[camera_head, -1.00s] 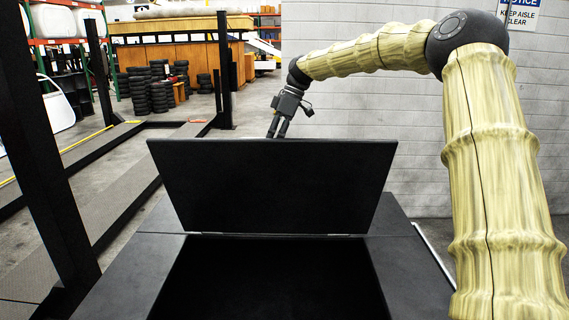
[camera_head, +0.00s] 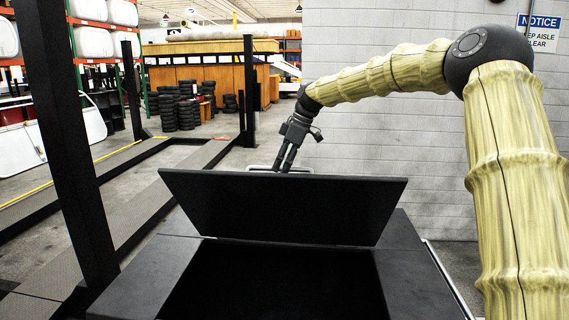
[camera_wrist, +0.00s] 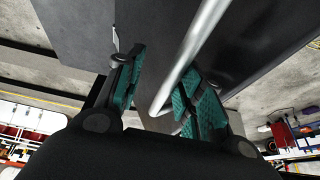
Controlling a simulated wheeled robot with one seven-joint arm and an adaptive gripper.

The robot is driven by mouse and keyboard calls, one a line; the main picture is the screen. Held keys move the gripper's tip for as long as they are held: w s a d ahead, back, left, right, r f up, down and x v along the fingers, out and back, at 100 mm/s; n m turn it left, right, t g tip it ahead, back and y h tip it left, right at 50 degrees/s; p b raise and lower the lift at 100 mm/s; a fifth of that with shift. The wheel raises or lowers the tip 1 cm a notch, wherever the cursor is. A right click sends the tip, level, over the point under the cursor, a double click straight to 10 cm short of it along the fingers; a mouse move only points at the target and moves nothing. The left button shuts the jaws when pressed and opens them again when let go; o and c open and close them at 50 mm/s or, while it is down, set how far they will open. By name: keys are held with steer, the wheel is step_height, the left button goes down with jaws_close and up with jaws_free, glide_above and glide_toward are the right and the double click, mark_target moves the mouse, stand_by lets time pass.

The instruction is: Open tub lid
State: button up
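The black tub lid (camera_head: 285,208) stands raised on its hinge and leans back, away from the camera. In front of it the dark tub opening (camera_head: 270,285) is exposed. A pale bar handle (camera_head: 262,168) shows just above the lid's top edge; in the wrist view the metal handle (camera_wrist: 188,62) runs between my finger pads. My gripper (camera_head: 284,168) is at the lid's top edge, and its fingertips are partly hidden behind it. In the wrist view my gripper (camera_wrist: 160,95) has its teal pads apart on either side of the bar, with a gap on the left side.
A black post (camera_head: 70,150) stands close on the left, with a lift frame on the floor behind it. A grey block wall (camera_head: 400,140) with a notice sign is behind my arm. Stacked tyres (camera_head: 180,107) and a wooden counter are far back.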

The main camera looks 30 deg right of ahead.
steer(key=w+d+r+p, duration=0.2)
steer(key=w+d+r, duration=0.2)
steer(key=d+r, duration=0.3)
steer(key=shift+w+d+r, duration=0.2)
steer(key=shift+d+r, duration=0.2)
steer(key=shift+d, duration=0.45)
stand_by(1.0)
stand_by(0.6)
